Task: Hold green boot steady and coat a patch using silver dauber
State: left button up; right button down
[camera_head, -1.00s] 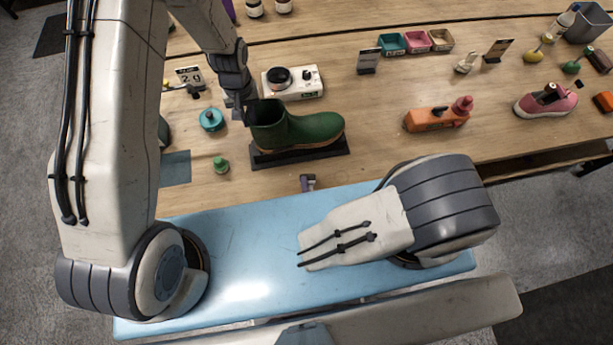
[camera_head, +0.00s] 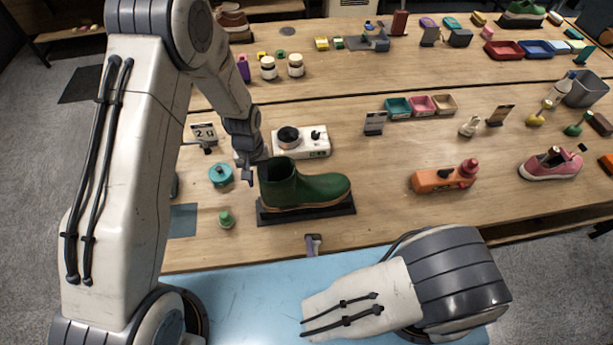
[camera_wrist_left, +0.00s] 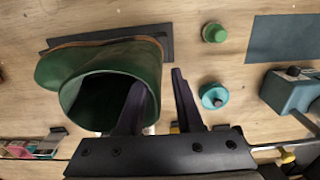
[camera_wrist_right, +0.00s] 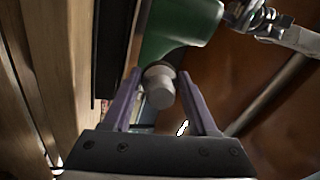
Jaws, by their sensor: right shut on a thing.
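The green boot (camera_head: 307,188) stands upright on a black stand (camera_head: 308,212), toe to the right. My left gripper (camera_head: 256,172) is at its shaft opening. In the left wrist view, one finger is inside the boot (camera_wrist_left: 108,88) and the other outside, apart with a gap between them (camera_wrist_left: 158,80). In the right wrist view, my right gripper (camera_wrist_right: 160,73) is shut on the silver dauber (camera_wrist_right: 158,88), a grey cylinder. Its far end is close to the green boot (camera_wrist_right: 182,25); I cannot tell whether they touch. My right forearm hides most of that gripper in the head view.
A teal jar (camera_head: 221,175) and a green bottle (camera_head: 225,219) stand left of the boot. A white device (camera_head: 301,142) stands behind it.

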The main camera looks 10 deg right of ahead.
pick_arm(q)
jog(key=shift+w+r, duration=0.15)
notch_tip(320, 180, up, 12)
dwell(0.7)
dwell(0.4)
